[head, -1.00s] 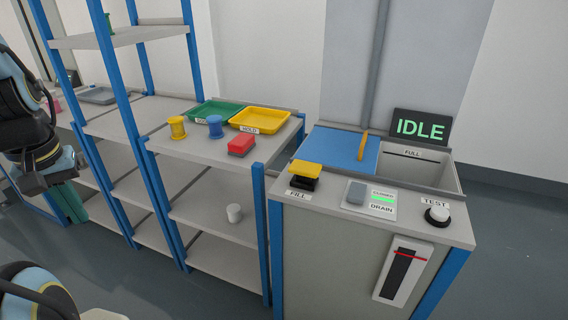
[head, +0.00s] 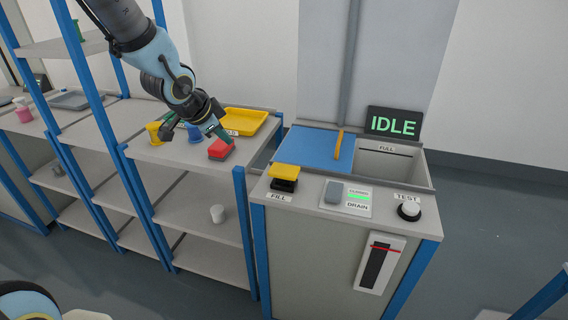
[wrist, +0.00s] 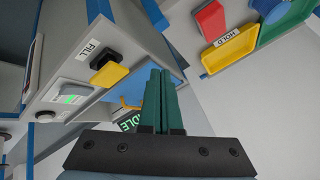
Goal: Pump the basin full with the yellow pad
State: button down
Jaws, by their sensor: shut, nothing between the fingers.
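The yellow pad (head: 285,171) sits on its black base at the front left corner of the basin unit, above a FILL label. It also shows in the wrist view (wrist: 109,75). The basin (head: 388,167) is at the unit's back right, with a FULL label inside its wall and a blue cover (head: 314,150) on its left. My gripper (head: 229,141) is in front of the shelf top, over the red block as seen from the head. In the wrist view its green fingers (wrist: 160,75) are together and empty, right of the yellow pad.
A red block (head: 221,150), a yellow HOLD tray (head: 245,121), a blue spool (head: 194,132) and a yellow spool (head: 155,134) stand on the left shelf. The unit has a drain switch (head: 333,192), a white TEST knob (head: 409,210) and a screen (head: 393,123) reading IDLE.

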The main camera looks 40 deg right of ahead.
aim_at(282, 170)
jog(key=s+d+r+m+g+h, duration=0.1)
jog(key=s+d+m+g+h, duration=0.1)
jog(key=s+d+m, duration=0.3)
jog(key=s+d, duration=0.3)
jog(key=d, duration=0.3)
jog(key=shift+r+h+p, duration=0.3)
jog(key=shift+p, duration=0.1)
jog(key=shift+f, duration=0.1)
notch_tip(282, 170, down, 9)
jog(key=b, duration=0.8)
jog(key=shift+r, duration=0.2)
jog(key=shift+f, duration=0.1)
dwell(0.6)
jog(key=shift+f+b, duration=0.3)
jog(key=shift+b, duration=0.1)
jog(key=shift+f+b, duration=1.2)
jog(key=shift+f, duration=0.2)
dwell(1.2)
jog(key=shift+r, duration=0.1)
jog(key=shift+r+p, duration=1.6)
jog(key=shift+r, duration=0.1)
